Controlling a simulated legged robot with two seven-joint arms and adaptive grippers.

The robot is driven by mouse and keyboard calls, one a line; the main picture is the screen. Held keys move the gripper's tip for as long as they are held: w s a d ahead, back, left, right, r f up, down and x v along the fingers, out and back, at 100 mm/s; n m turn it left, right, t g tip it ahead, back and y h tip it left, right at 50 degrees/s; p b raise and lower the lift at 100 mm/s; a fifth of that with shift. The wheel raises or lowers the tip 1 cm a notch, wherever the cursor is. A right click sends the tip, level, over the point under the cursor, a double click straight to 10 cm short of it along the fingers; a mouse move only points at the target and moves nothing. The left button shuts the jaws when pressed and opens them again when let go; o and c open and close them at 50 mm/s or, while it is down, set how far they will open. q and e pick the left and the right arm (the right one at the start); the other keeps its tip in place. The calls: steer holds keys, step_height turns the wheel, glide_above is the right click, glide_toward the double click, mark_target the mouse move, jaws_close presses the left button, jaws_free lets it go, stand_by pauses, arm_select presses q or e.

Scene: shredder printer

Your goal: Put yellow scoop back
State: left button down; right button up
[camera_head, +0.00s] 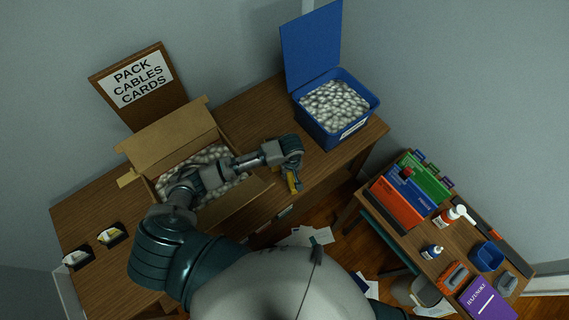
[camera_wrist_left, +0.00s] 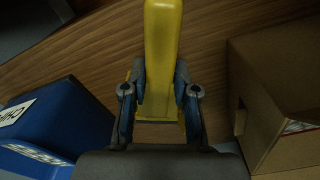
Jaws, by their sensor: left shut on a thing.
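The yellow scoop (camera_wrist_left: 163,50) is between the two fingers of my left gripper (camera_wrist_left: 160,100) in the left wrist view, and the fingers are shut on it. In the head view the left gripper (camera_head: 291,168) is at the desk's front edge, between the cardboard box and the blue bin, with a small part of the yellow scoop (camera_head: 293,182) showing below it. The blue bin (camera_head: 326,131) stands at the right end of the desk with its lid raised, full of pale packing pieces (camera_head: 335,105). My right gripper is not in view.
An open cardboard box (camera_head: 168,135) with packing pieces stands left of the gripper, partly under my arm. The wooden desk (camera_head: 246,105) is bare between box and bin. A side table at right holds folders (camera_head: 398,200), bottles and a purple book (camera_head: 487,300). Papers lie on the floor.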

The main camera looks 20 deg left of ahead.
arm_select(q)
steer(key=w+a, duration=0.2)
steer(key=w, duration=0.1)
steer(key=w+a, duration=0.1)
steer(key=shift+w+a+f, duration=0.25)
steer(key=shift+a+f, duration=0.05)
steer(key=shift+a, duration=0.1)
step_height(320, 180, down, 4)
steer(key=shift+r, duration=0.25)
steer(key=c, duration=0.9)
jaws_free()
steer(key=shift+s, duration=0.1)
steer(key=shift+r, duration=0.1)
steer(key=r, duration=1.2)
steer(key=shift+s+d, duration=0.2)
steer(key=shift+f, duration=0.1)
